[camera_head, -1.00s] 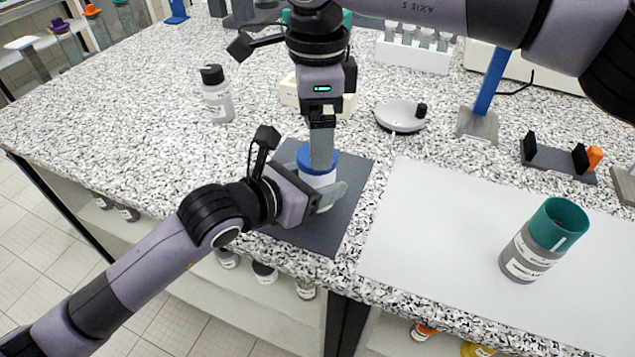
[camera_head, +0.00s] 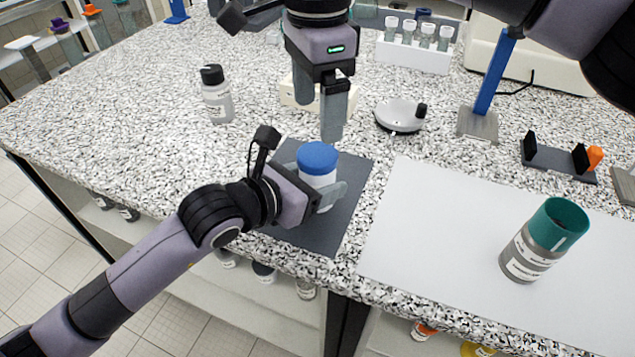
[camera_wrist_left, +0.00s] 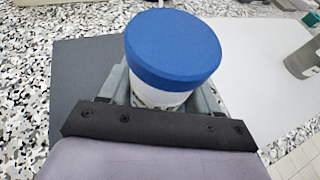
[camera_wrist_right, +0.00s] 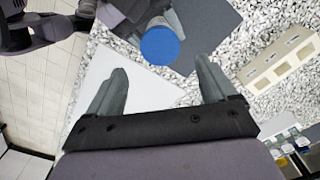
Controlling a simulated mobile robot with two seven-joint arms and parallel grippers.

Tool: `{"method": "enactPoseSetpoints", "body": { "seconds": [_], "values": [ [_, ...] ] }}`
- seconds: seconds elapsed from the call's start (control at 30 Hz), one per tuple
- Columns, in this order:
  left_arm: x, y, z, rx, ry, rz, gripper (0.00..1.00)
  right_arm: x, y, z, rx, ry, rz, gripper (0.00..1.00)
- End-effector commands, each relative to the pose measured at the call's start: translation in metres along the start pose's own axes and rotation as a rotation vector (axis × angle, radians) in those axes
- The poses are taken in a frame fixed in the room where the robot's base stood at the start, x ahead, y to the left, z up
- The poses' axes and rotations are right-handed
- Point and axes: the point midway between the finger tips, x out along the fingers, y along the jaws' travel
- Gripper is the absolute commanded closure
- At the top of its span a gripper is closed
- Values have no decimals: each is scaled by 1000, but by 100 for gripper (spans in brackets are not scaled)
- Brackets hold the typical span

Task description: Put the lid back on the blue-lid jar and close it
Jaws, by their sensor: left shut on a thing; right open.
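The jar (camera_head: 316,183) is white with a blue lid (camera_head: 318,157) seated on top, and it stands upright on the dark grey mat (camera_head: 345,205). In the left wrist view the blue lid (camera_wrist_left: 173,48) looks level on the white jar body (camera_wrist_left: 158,97). My left gripper (camera_head: 326,196) is shut around the jar body from the side, below the lid. My right gripper (camera_head: 322,112) is open and empty, above and behind the jar. In the right wrist view the blue lid (camera_wrist_right: 160,46) lies beyond the open fingers (camera_wrist_right: 160,88).
A teal-topped grey jar (camera_head: 536,243) stands on the white sheet (camera_head: 420,235) at right. A white bottle (camera_head: 217,97) stands at left. A cream tray (camera_head: 290,92), a round grey device (camera_head: 400,115) and a blue-posted stand (camera_head: 488,85) are behind.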

Motion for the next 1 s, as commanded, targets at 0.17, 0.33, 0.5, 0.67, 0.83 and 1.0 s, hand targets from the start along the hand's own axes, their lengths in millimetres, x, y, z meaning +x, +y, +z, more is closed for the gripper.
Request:
{"method": "enactPoseSetpoints", "body": {
  "seconds": [0.17, 0.33, 0.5, 0.67, 0.83, 1.0],
  "values": [
    [0, 0, 0, 0, 0, 0, 100, 2, 0, 0, 1, 0, 0, 15],
    [0, 0, 0, 0, 0, 0, 100, 20, 0, 0, 1, 1, 2, 15],
    [0, 0, 0, 0, 0, 0, 100, 48, 0, 0, 1, 0, 3, 15],
    [0, 0, 0, 0, 0, 0, 100, 69, 0, 0, 3, 1, 2, 15],
    [0, 0, 0, 0, 0, 0, 100, 79, 0, 0, 3, 0, 0, 15],
    [0, 0, 0, 0, 0, 0, 100, 81, 0, 0, 3, 0, 0, 15]
  ]
}}
